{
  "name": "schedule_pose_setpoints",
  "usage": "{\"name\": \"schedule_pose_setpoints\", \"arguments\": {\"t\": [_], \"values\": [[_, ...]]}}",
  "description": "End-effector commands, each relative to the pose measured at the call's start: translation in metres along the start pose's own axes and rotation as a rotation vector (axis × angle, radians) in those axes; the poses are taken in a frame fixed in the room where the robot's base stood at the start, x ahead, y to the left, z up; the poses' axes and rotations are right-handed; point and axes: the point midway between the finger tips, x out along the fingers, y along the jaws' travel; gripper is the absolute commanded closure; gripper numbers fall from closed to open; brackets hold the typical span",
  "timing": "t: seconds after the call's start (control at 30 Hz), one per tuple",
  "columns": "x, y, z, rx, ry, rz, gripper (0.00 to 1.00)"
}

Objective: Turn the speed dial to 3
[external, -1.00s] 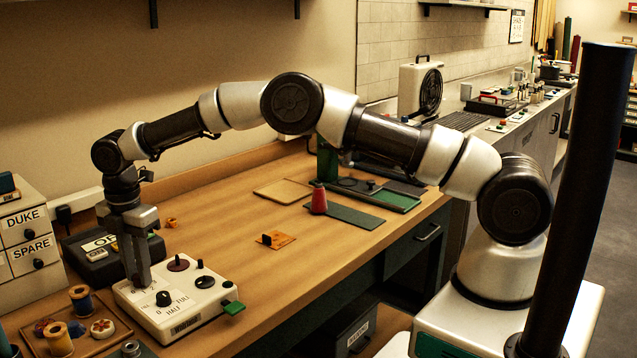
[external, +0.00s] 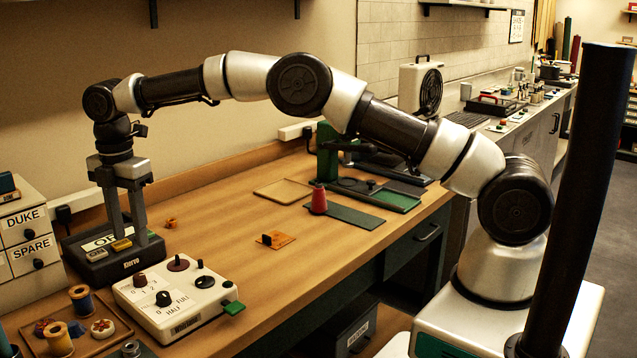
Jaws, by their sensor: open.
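A white control box (external: 190,312) sits at the table's front left. On its top are a brown knob (external: 140,280) at the left, a black knob (external: 163,299) with marks reading HALF and FULL, a dark red disc (external: 178,264) and a black knob (external: 204,281). Small numerals show beside the brown knob, but its exact setting is too small to read. I cannot tell which knob is the speed dial. My gripper (external: 129,234) is open and empty, fingers spread and pointing down. It is apart from the knobs, above and behind the brown one.
A black unit (external: 88,254) with a white label stands just behind the box, partly hidden by my fingers. A tray of spools (external: 100,345) and labelled drawers (external: 35,245) are at left. The table's middle is mostly clear.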

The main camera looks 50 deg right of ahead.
Motion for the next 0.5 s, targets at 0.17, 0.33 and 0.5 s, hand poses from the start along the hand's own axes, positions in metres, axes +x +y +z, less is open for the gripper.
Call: {"name": "schedule_pose_setpoints", "arguments": {"t": [0.17, 0.33, 0.5], "values": [[-0.044, 0.001, -0.001, -0.001, 0.001, 0.004, 0.59], [-0.07, 0.001, 0.0, 0.0, 0.0, 0.002, 0.59], [-0.079, 0.0, 0.0, 0.0, 0.0, 0.001, 0.59]]}}
